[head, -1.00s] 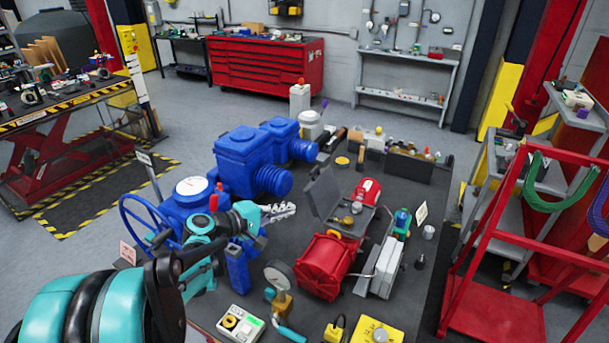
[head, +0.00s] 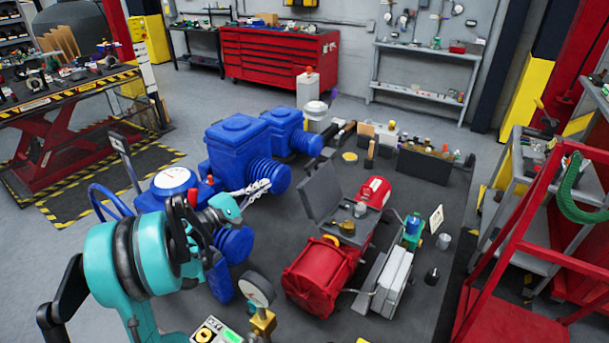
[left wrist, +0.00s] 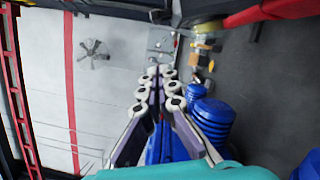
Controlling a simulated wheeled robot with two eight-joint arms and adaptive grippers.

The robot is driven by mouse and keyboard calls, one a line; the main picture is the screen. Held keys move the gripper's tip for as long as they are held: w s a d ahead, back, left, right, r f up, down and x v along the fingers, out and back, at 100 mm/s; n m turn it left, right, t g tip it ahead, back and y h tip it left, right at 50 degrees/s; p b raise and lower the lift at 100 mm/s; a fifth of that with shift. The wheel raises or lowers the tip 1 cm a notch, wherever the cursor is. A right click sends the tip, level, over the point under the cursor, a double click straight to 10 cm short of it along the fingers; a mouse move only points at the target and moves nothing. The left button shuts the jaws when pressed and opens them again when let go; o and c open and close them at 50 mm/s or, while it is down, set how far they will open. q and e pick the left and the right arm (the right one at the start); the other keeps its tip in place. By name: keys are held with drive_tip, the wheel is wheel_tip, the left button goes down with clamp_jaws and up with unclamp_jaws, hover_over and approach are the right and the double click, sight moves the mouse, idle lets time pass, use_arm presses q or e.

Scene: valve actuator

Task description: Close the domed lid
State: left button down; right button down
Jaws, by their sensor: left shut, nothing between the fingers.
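A red actuator (head: 316,278) lies on the dark work surface, right of centre in the head view. A grey lid (head: 322,192) stands open, tilted up, over the box at its back; I cannot tell that it is domed. My left gripper (head: 264,185) is shut and empty. It is left of the grey lid and apart from it, and appears in front of the blue ribbed cylinder (head: 268,176). In the left wrist view, its fingers (left wrist: 166,74) are together with nothing between them. My right gripper is not in view.
Blue actuator housings (head: 238,146) stand behind and beside my left arm. A pressure gauge (head: 258,289) stands in front. A white box (head: 393,278) and a small blue-green bottle (head: 413,226) are right of the red actuator. A red frame (head: 520,255) stands at the right edge.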

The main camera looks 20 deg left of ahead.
use_arm(q)
drive_tip(key=f, duration=0.1)
wheel_tip(320, 180, up, 3)
drive_tip(key=b, duration=0.2)
hover_over(313, 186)
drive_tip(key=s+a, duration=0.2)
drive_tip(key=a, duration=0.2)
drive_tip(key=shift+w+a+f, duration=0.1)
drive_tip(key=shift+w+a, duration=0.05)
drive_tip(key=shift+a, duration=0.05)
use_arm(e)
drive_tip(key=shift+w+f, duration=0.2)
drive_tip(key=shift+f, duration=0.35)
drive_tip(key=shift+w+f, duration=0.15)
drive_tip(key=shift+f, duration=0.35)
use_arm(q)
drive_tip(key=shift+d+p, duration=0.1)
drive_tip(key=shift+p, duration=0.2)
